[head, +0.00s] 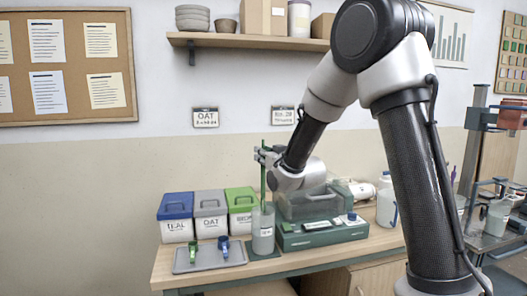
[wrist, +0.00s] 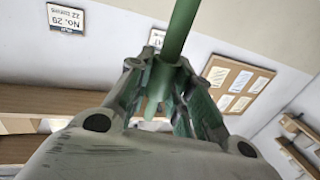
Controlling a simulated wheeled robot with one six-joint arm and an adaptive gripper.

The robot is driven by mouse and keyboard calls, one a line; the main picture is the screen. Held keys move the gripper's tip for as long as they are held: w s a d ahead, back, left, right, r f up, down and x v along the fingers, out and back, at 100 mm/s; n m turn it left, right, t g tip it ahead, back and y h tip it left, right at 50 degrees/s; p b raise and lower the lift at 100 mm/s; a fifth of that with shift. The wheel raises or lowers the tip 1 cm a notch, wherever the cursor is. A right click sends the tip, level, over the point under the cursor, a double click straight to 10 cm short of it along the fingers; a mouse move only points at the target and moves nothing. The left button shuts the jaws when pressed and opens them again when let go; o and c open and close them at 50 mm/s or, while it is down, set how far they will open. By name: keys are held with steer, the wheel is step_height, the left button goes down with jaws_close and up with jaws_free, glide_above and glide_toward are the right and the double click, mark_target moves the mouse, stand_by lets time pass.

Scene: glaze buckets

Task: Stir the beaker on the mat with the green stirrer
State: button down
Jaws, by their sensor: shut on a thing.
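The green stirrer (head: 263,185) stands upright in the head view, its lower end reaching down to the mouth of the beaker (head: 263,236). How deep its tip sits is hidden. The beaker is grey with a pale label and stands on a dark green mat (head: 263,253). My gripper (head: 265,156) is shut on the upper part of the stirrer, above the beaker. In the wrist view the stirrer (wrist: 179,30) runs between the fingers of my gripper (wrist: 163,80).
Left of the beaker stand buckets with blue (head: 175,206), grey (head: 210,204) and green (head: 241,200) lids. A grey tray (head: 182,265) in front holds a green and a blue scoop. A green device with a clear cover (head: 322,233) stands close on the right.

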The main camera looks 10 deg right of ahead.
mark_target(264, 193)
steer(key=shift+f, duration=7.05)
steer(key=shift+a, duration=0.6)
steer(key=shift+d, duration=1.15)
steer(key=shift+a, duration=1.15)
